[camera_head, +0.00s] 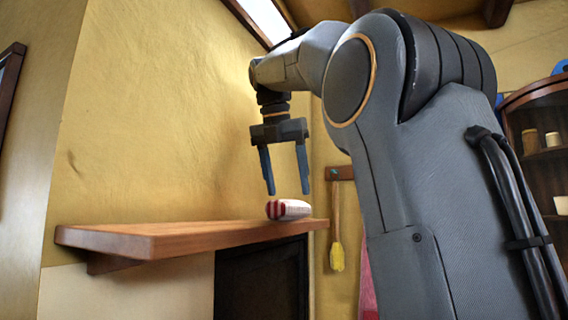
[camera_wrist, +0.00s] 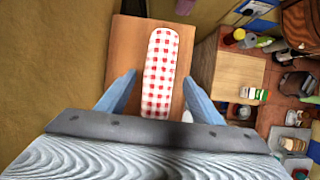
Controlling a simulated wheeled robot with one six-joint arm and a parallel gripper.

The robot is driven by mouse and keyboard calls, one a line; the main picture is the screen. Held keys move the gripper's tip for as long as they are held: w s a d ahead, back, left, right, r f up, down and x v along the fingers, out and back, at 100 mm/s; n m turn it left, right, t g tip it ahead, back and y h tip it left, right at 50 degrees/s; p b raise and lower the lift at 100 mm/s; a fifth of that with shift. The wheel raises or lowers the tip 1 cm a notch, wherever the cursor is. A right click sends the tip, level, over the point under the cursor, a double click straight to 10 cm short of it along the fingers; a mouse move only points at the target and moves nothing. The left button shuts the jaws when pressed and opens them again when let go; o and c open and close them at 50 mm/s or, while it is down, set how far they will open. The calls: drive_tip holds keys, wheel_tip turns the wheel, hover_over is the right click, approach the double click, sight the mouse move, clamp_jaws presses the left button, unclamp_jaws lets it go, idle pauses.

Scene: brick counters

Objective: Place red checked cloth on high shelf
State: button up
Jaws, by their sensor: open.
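The red checked cloth (camera_head: 288,209), folded into a long rounded bundle, lies on the wooden high shelf (camera_head: 150,238) toward its right end. In the wrist view the red and white checked cloth (camera_wrist: 161,75) lies lengthwise on the shelf (camera_wrist: 122,50). My gripper (camera_head: 286,193) is above the cloth, pointing down, with its blue fingers spread apart. In the wrist view the fingers of my gripper (camera_wrist: 158,85) are on either side of the cloth, with gaps between.
A yellow brush (camera_head: 337,257) hangs on the wall right of the shelf. A wooden cabinet (camera_head: 540,130) with small jars stands at the far right. In the wrist view, a lower counter (camera_wrist: 237,72) with several items is at the right. The shelf's left part is clear.

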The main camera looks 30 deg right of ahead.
drive_tip(key=v, duration=0.6)
drive_tip(key=shift+r, duration=0.35)
drive_tip(key=shift+s+a, duration=0.1)
drive_tip(key=shift+s, duration=0.05)
